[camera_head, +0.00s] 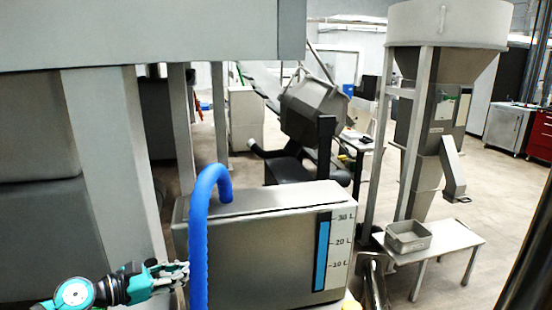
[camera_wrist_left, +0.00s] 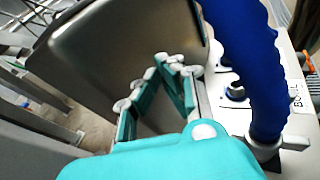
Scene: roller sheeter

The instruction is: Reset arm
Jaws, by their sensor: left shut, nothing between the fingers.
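My left gripper (camera_head: 178,272) comes in at the lower left of the head view, in front of the grey tank (camera_head: 265,240) and just left of the blue hose (camera_head: 198,235). Its fingers are shut with nothing between them. In the left wrist view the left gripper (camera_wrist_left: 158,85) shows its teal fingers close before a smooth metal face, with the blue hose (camera_wrist_left: 250,60) to their right. I cannot tell whether the fingers touch the tank. My right gripper is in neither view.
A small table (camera_head: 440,238) with a grey bin (camera_head: 408,236) stands to the right, under a tall hopper (camera_head: 440,60). Large grey machine panels (camera_head: 110,130) close off the left. Floor is open at the far right.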

